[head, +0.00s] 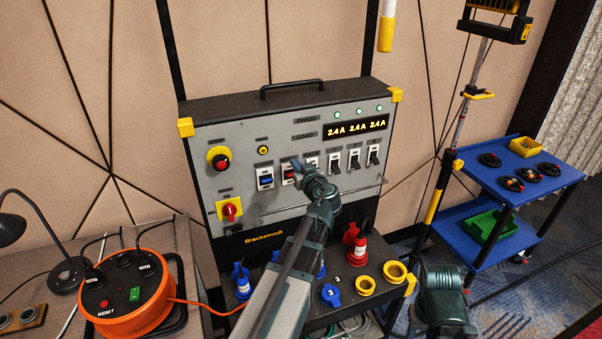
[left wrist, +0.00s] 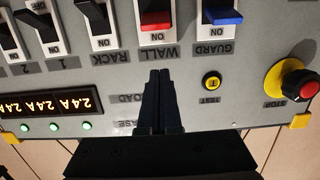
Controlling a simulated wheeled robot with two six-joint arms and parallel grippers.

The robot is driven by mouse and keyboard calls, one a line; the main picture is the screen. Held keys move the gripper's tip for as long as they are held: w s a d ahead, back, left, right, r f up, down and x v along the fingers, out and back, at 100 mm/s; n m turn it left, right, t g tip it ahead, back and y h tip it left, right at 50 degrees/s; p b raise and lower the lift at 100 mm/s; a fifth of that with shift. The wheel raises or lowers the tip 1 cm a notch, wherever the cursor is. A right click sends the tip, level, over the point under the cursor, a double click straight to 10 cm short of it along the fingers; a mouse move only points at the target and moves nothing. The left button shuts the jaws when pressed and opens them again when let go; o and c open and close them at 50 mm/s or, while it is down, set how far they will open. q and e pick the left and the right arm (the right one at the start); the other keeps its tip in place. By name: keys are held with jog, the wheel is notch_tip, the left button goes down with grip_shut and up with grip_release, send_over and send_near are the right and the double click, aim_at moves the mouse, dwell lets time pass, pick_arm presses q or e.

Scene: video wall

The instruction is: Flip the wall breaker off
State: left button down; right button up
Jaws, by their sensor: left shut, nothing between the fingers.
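The wall breaker is a white switch with a red toggle; in the left wrist view, which is upside down, it (left wrist: 155,22) sits at the top, with ON showing between toggle and WALL label. In the head view the wall breaker (head: 288,174) is partly hidden by my left gripper. The left gripper (head: 296,163) is shut and empty, its tips close to the panel. In the left wrist view its fingertips (left wrist: 160,75) lie just beyond the WALL label, in line with the red toggle and apart from it in the picture. Whether they touch the panel I cannot tell.
The blue guard breaker (head: 265,178) and black rack breaker (left wrist: 103,22) flank it. A yellow-ringed red stop button (head: 220,159) and red rotary switch (head: 230,209) are left. The display (head: 357,127) reads 2.4 A three times. A rail (head: 345,192) runs below the breakers.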

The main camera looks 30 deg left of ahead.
aim_at(289, 155)
pick_arm(q)
jog(key=x, duration=0.4)
jog(key=shift+w, duration=0.1)
jog(key=shift+s+d+f+b, duration=0.25)
jog(key=shift+f+b, duration=0.35)
jog(key=shift+b, duration=0.05)
jog(key=shift+s+d+f+b, duration=0.25)
jog(key=shift+d+f+b, duration=0.05)
jog(key=shift+f+b, duration=0.3)
jog(key=shift+s+d+f+b, duration=0.25)
jog(key=shift+f+b, duration=0.3)
jog(key=shift+b, duration=0.15)
